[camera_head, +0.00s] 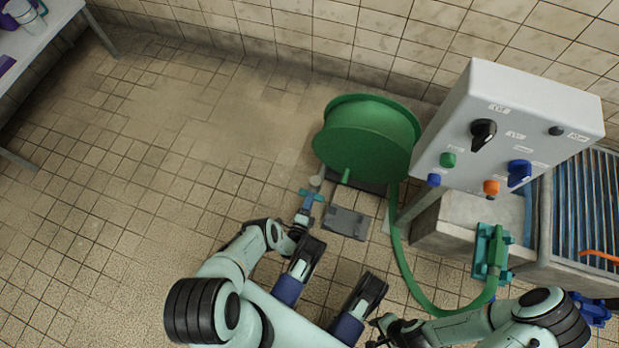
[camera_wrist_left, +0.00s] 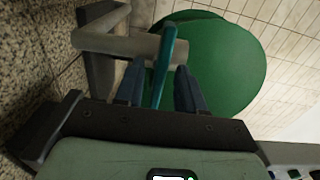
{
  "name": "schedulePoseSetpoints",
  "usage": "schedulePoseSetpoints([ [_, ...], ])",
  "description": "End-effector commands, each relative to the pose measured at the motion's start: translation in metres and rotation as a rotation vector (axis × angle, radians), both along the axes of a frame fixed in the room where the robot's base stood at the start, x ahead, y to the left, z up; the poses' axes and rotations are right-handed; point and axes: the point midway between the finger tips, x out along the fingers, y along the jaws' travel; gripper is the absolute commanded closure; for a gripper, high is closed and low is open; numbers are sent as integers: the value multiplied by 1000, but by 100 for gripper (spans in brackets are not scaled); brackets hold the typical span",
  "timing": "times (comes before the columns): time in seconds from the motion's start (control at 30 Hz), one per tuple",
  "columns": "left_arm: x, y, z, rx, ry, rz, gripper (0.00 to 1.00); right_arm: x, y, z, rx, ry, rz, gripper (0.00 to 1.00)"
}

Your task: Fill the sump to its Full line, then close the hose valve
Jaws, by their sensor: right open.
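The valve (camera_head: 311,195) with a teal handle sits on a pipe low beside the green hose reel. My left gripper (camera_head: 298,230) is at its near end. In the left wrist view the teal lever (camera_wrist_left: 167,52) passes between the two blue fingertips (camera_wrist_left: 160,84), which stand apart on either side with a gap showing. The green hose (camera_head: 404,265) runs from the reel to a nozzle (camera_head: 495,252) in a teal holder on the sump (camera_head: 465,218). The sump's water level and Full line cannot be made out. My right gripper (camera_head: 378,332) is open and empty at the bottom edge.
A grey control box (camera_head: 510,110) with knobs stands over the sump. A grating (camera_head: 590,210) is at right. A white table (camera_head: 35,45) is far left. The floor at left is clear.

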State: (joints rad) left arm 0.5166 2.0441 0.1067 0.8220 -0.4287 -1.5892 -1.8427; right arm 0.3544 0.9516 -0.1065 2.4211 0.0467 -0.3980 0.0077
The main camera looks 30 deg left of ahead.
Motion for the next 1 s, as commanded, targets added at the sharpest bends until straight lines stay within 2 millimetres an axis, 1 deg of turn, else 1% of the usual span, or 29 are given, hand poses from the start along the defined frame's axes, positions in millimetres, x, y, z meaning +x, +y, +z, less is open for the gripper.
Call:
schedulePoseSetpoints([
  [0.4, -1, -3, 0, 0, 0, 0, 62, 0, 0, 0, 0, 0, 0, 57],
  [0.43, -1, -2, 0, 0, 0, 1, 68, 0, 0, 0, 0, 0, 0, 57],
  [0.47, -1, -2, 0, 0, 0, 1, 78, 0, 0, 0, 0, 0, 0, 57],
  [0.5, -1, -2, 0, 0, 0, 1, 91, 0, 0, 0, 0, 0, 0, 57],
  [0.53, -1, -2, 0, 0, 0, 1, 100, 0, 0, 0, 0, 0, 0, 57],
  [0.83, -1, -2, 0, -10, -4, 1, 100, 0, 0, 0, 0, 0, 0, 57],
  [1.0, 0, -2, 0, -60, -15, 1, 100, 0, 0, 0, 0, 0, 0, 57],
])
